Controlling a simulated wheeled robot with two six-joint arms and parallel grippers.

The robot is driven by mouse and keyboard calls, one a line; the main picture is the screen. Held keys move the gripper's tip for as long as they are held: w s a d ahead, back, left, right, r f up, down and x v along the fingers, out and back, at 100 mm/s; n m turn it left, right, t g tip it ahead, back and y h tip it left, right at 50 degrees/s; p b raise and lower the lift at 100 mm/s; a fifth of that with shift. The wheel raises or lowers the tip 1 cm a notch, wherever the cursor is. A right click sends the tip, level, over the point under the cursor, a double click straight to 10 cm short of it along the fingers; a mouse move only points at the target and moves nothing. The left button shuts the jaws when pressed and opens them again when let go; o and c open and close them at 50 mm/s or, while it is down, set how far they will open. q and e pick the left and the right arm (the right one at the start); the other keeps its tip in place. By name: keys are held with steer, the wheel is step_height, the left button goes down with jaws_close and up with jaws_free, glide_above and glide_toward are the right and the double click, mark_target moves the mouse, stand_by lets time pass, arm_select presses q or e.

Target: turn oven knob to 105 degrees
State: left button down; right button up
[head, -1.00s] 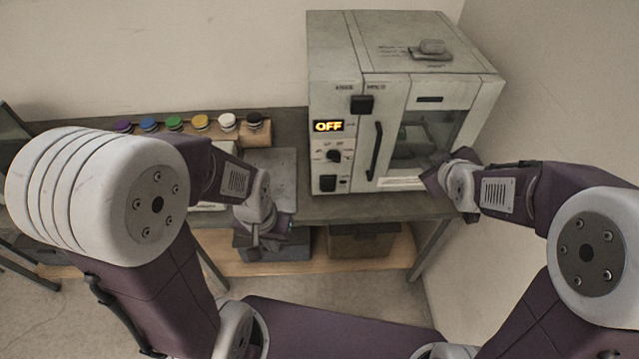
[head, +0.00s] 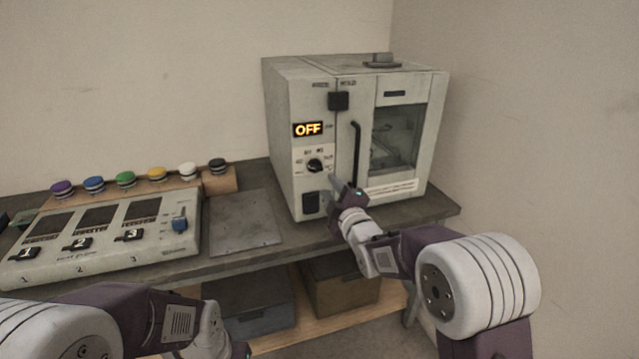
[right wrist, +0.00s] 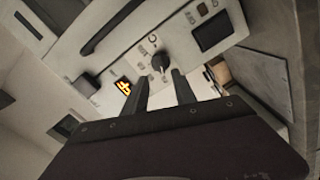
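The oven (head: 297,90) stands on the bench against the wall. Its black knob (head: 315,166) is on the front panel below a lit display (head: 308,129) that reads OFF. In the right wrist view the knob (right wrist: 160,62) lies just beyond the gap between my fingertips. My right gripper (head: 338,182) is in front of the panel, slightly right of and below the knob. In the right wrist view its two fingers (right wrist: 160,82) are apart with nothing between them. My left gripper (head: 240,350) is at the bottom edge, mostly cut off, so its fingers are not clear.
The oven's dark door handle (head: 355,152) stands close to the right of the knob. A control box (head: 100,240) with sliders lies left on the bench, with several coloured caps (head: 125,178) behind it. A flat grey plate (head: 243,222) lies between box and oven.

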mark_target(318, 170)
steer(key=x, duration=0.8)
steer(key=shift+w+a+f+p, duration=0.1)
steer(key=shift+w+p, duration=0.3)
jaws_close()
